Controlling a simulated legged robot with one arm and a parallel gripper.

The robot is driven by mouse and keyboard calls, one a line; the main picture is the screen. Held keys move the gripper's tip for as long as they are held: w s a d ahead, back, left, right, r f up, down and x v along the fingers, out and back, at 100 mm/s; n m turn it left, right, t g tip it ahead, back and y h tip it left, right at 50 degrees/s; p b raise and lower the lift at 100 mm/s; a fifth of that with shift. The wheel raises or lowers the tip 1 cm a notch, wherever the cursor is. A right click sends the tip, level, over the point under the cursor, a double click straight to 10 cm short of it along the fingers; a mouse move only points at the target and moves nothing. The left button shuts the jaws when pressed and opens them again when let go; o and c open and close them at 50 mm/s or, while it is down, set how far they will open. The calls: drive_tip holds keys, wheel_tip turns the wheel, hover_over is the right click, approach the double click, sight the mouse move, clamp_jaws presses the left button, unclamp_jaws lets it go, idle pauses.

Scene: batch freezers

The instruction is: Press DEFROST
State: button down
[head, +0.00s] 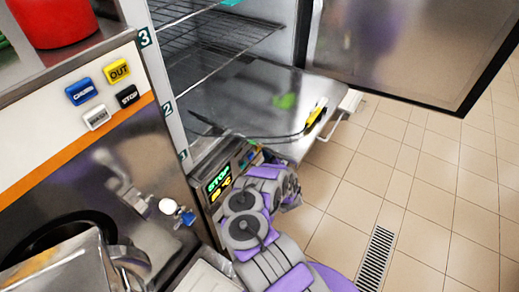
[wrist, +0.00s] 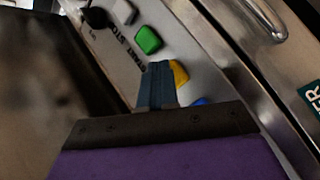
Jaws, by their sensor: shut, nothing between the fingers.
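In the wrist view, a slanted metal control panel (wrist: 120,45) carries a grey button (wrist: 123,11), a green button (wrist: 148,40), a yellow button (wrist: 180,73) and a blue button (wrist: 199,101). No DEFROST label is readable; the lettering beside the buttons is blurred and upside down. My gripper (wrist: 159,68) is shut and empty. Its tips are over the panel, beside the yellow button and partly covering it; I cannot tell whether they touch. In the head view, a panel (head: 209,198) with a lit green display is partly hidden behind my arm.
In the head view, another machine at left has blue (head: 80,92), yellow OUT (head: 117,71), black STOP (head: 128,96) and white (head: 97,117) buttons. An open cabinet has wire shelves (head: 215,38) and a cable probe (head: 288,136).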

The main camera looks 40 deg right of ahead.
drive_tip(key=shift+w+a, duration=0.2)
drive_tip(key=shift+w, duration=0.3)
idle(0.6)
drive_tip(key=shift+s, duration=0.1)
drive_tip(key=shift+s+d+p, duration=0.3)
drive_tip(key=shift+s+p, duration=0.4)
drive_tip(key=shift+s, duration=0.1)
drive_tip(key=shift+s, duration=0.1)
drive_tip(key=s, duration=0.1)
drive_tip(key=s+d+p, duration=0.1)
drive_tip(key=s, duration=0.1)
drive_tip(key=s+d, duration=0.1)
drive_tip(key=shift+s, duration=0.25)
idle(0.9)
